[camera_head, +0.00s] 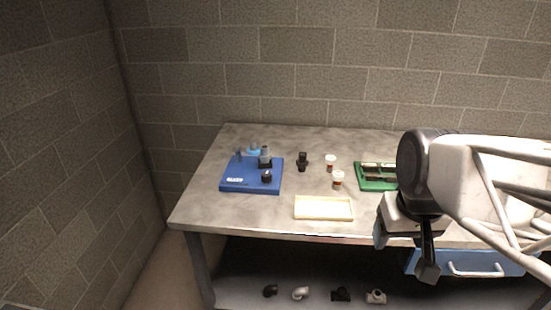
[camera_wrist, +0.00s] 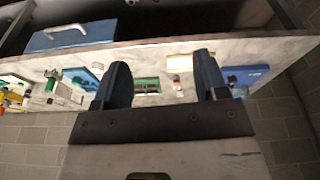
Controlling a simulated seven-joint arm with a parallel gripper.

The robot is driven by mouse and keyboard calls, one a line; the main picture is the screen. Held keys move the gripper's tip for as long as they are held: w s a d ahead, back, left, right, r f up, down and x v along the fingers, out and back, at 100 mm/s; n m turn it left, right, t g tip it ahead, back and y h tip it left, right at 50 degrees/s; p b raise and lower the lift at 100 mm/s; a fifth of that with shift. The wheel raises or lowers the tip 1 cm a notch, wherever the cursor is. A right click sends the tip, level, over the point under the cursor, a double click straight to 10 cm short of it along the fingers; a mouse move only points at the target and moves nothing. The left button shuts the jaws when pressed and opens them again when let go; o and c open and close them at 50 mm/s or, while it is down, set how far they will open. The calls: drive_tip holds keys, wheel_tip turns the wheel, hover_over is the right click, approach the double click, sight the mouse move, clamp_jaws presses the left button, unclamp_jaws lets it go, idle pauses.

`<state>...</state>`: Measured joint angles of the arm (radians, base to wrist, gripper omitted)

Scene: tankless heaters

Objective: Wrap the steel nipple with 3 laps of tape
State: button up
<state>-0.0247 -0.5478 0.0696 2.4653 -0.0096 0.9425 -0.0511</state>
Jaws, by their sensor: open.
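My gripper (camera_head: 428,262) hangs in front of the table's front edge at the right, pointing down in the head view. In the wrist view my gripper (camera_wrist: 162,78) shows two dark fingers spread apart with nothing between them. A blue board (camera_head: 235,183) at the left of the table carries several small dark and grey fittings, one of them a grey upright piece (camera_head: 239,156). The blue board also shows in the wrist view (camera_wrist: 262,72). I cannot tell which piece is the steel nipple, and I cannot make out the tape.
A cream tray (camera_head: 323,217) lies near the front edge. Two white-capped containers (camera_head: 338,180) and a black fitting (camera_head: 302,161) stand behind it. A green tray (camera_head: 364,184) holds dark pieces. Several fittings (camera_head: 341,294) lie on the lower shelf. A blue drawer (camera_head: 450,266) is below the tabletop.

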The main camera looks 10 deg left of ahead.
drive_tip(key=w+a+r+n, duration=0.1)
drive_tip(key=w+a+n, duration=0.1)
drive_tip(key=w, duration=0.4)
drive_tip(key=w+a+r+n, duration=0.1)
drive_tip(key=w+a, duration=0.2)
drive_tip(key=w, duration=0.4)
drive_tip(key=n+g, duration=0.2)
drive_tip(key=n, duration=0.7)
hover_over(266, 174)
drive_tip(key=f, duration=1.4)
drive_tip(key=shift+w+f, duration=0.2)
drive_tip(key=shift+f, duration=0.2)
drive_tip(key=shift+f, duration=0.15)
drive_tip(key=shift+f, duration=3.75)
drive_tip(key=shift+c, duration=0.2)
drive_tip(key=c, duration=0.9)
